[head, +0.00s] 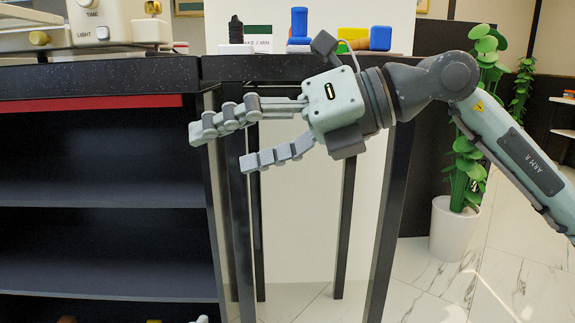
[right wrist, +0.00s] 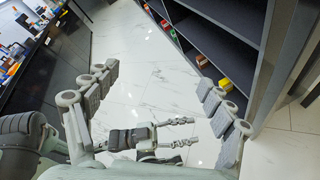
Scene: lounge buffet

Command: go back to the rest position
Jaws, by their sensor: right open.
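My right gripper (head: 221,148) is open and empty in the head view. It is held out in front of the dark table's legs, below the tabletop, with its fingers pointing left. In the head view at most a pale tip shows at the bottom edge.
A dark shelf unit (head: 100,240) stands at the left, with small items on its lowest shelf. The dark tabletop (head: 255,67) above my right gripper bears blue and yellow blocks (head: 380,38). A potted plant (head: 450,230) stands behind my right arm. Marble floor (right wrist: 150,85) is clear between the furniture.

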